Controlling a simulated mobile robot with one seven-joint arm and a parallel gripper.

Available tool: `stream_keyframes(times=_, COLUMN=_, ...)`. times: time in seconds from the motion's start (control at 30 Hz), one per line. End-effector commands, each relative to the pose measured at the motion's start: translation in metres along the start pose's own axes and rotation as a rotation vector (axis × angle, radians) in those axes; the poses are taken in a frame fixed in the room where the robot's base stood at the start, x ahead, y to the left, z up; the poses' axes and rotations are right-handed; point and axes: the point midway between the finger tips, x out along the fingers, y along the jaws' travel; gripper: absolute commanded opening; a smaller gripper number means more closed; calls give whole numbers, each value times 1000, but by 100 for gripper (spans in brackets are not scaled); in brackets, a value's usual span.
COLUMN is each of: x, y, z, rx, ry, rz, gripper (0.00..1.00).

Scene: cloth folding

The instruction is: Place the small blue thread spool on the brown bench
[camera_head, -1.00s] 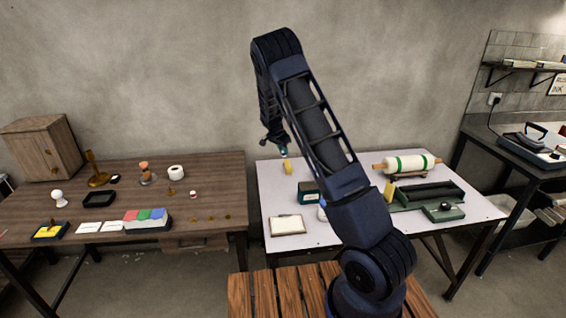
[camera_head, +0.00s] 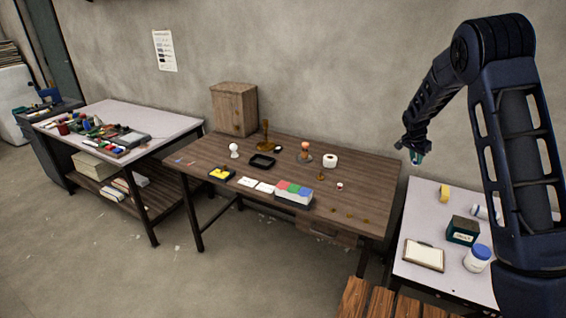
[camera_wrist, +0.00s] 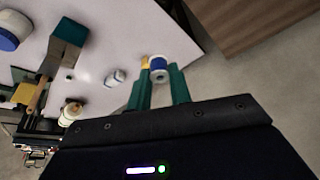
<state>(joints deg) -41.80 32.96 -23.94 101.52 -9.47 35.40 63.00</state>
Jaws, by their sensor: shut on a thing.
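My gripper (camera_head: 414,152) is raised above the back left part of the white table, off the right end of the brown bench. In the wrist view its green fingers (camera_wrist: 159,84) are shut on the small blue thread spool (camera_wrist: 159,64), which has pale ends. The spool is held clear of any surface. In the head view it is too small to make out clearly. The brown bench (camera_head: 368,178) stands in the middle of the head view, and a brown surface (camera_wrist: 235,22) shows at the top right of the wrist view.
The bench holds a wooden cabinet (camera_head: 234,110), a white roll (camera_head: 330,161), a black tray (camera_head: 262,162) and red, green and blue blocks (camera_head: 293,193). Its right end is mostly bare.

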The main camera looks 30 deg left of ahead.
Motion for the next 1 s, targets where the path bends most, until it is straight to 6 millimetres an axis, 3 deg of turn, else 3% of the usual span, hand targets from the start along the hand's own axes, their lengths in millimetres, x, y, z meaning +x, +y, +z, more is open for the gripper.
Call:
stream_keyframes(times=0.1, x=-31, y=-24, z=39, rx=-91, ry=0, rz=-39, gripper=0)
stream_keyframes(times=0.3, x=-73, y=-51, z=96, rx=-223, ry=1, rz=-92, gripper=0)
stream_keyframes(times=0.5, x=-96, y=-62, z=129, rx=-299, ry=4, rz=-122, gripper=0)
stream_keyframes(times=0.77, x=-99, y=-65, z=139, rx=-318, ry=4, rz=-128, gripper=0)
stream_keyframes(times=1.0, x=-60, y=-64, z=154, rx=-319, ry=3, rz=-125, gripper=0)
